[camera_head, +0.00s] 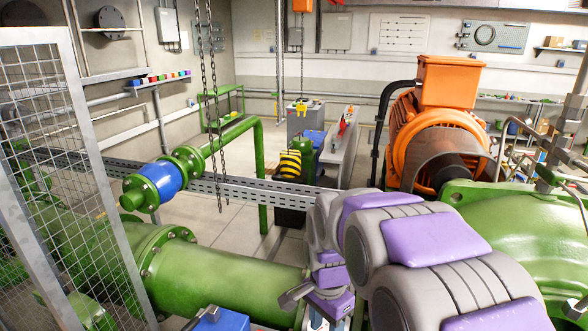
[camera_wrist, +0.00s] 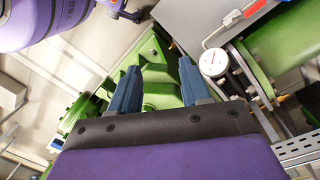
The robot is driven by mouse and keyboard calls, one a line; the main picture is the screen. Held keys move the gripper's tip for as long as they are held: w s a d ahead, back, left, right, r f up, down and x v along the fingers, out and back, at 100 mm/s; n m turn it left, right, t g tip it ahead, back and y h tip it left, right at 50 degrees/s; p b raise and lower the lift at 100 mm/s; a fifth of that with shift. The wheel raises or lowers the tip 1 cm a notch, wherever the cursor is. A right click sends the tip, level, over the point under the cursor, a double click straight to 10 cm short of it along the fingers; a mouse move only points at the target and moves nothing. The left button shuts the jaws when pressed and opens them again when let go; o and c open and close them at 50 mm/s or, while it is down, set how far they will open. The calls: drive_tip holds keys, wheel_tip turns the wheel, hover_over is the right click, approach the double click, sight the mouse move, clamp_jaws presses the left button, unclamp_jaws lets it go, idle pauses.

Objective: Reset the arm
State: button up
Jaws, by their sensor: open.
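My gripper (camera_wrist: 160,66) shows in the wrist view as two blue fingers standing apart with nothing between them. Beyond the fingers is green machinery (camera_wrist: 160,92). In the head view my grey and purple arm reaches from the lower right to the middle. Its far end bends down beside the big green pipe (camera_head: 235,285). The fingers cannot be made out clearly there. A round pressure gauge (camera_wrist: 213,63) is just right of the right finger in the wrist view, apart from it as far as I can tell.
A wire mesh fence (camera_head: 48,140) stands at the left. Chains (camera_head: 213,110) hang near a blue valve section (camera_head: 160,182). An orange motor (camera_head: 440,125) and a green housing (camera_head: 530,220) stand right, close to my arm. Open floor (camera_head: 210,228) lies behind the big pipe.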

drive_tip(key=s+d+n+b, duration=0.1)
drive_tip(key=s+d+n, duration=0.1)
drive_tip(key=s, duration=0.6)
drive_tip(key=s+d+f+n+b, duration=0.1)
drive_tip(key=s+d+n, duration=0.2)
drive_tip(key=s, duration=0.6)
drive_tip(key=s+d+f+n+b, duration=0.1)
drive_tip(key=s+d+n, duration=0.1)
drive_tip(key=s+n, duration=0.3)
drive_tip(key=s, duration=0.4)
drive_tip(key=shift+d+f+g, duration=0.2)
drive_tip(key=shift+d+g, duration=0.05)
drive_tip(key=shift+g, duration=0.15)
